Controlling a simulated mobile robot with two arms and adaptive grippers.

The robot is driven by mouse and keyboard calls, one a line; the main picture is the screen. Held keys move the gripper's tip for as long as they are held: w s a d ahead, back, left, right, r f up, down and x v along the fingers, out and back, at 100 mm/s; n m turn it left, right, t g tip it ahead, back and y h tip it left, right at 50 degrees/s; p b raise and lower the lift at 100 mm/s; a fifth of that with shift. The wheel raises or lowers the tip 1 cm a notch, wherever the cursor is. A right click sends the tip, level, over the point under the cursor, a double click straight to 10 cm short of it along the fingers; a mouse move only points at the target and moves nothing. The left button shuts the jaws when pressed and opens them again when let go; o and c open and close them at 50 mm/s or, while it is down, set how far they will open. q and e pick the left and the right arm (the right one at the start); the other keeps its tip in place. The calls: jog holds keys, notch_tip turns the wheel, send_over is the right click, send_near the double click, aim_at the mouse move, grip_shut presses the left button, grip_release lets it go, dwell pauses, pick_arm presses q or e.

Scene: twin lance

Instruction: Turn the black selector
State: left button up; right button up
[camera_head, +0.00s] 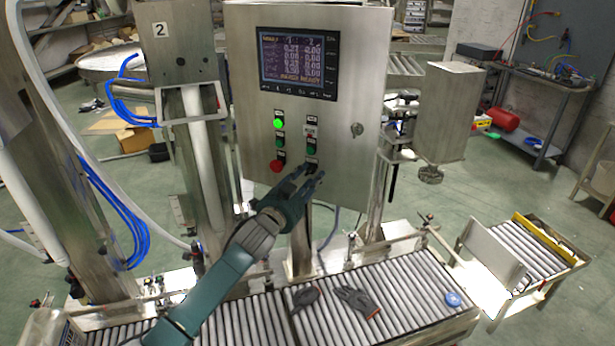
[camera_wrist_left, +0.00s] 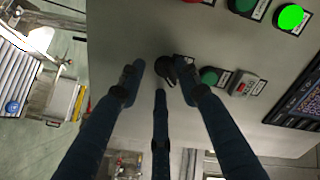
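The black selector (camera_head: 311,168) is low on the right column of controls on the grey control box (camera_head: 350,140). It is partly hidden by my fingers in the head view. In the left wrist view the selector (camera_wrist_left: 166,69) lies between the fingertips, nearer the right-hand finger. My left gripper (camera_head: 312,178) is at the panel from below left. In the wrist view my left gripper (camera_wrist_left: 160,75) has its dark fingers spread around the selector. A gap shows on the left side; whether the right-hand finger touches it I cannot tell. My right gripper is not in view.
A green button (camera_head: 311,147) is just above the selector, and a red button (camera_head: 277,165) is to its left. A lit green lamp (camera_head: 278,122) and a screen (camera_head: 298,62) are higher. Below, dark gloves (camera_head: 356,300) and a blue round item (camera_head: 453,299) lie on the roller conveyor (camera_head: 400,290).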

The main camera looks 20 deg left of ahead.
pick_arm(q)
jog(key=shift+a+r, duration=0.1)
jog(key=shift+a, duration=0.05)
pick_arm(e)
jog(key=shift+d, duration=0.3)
pick_arm(q)
jog(key=s+a, duration=0.1)
jog(key=s, duration=1)
jog(key=shift+s+a, duration=0.35)
jog(key=shift+s, duration=0.05)
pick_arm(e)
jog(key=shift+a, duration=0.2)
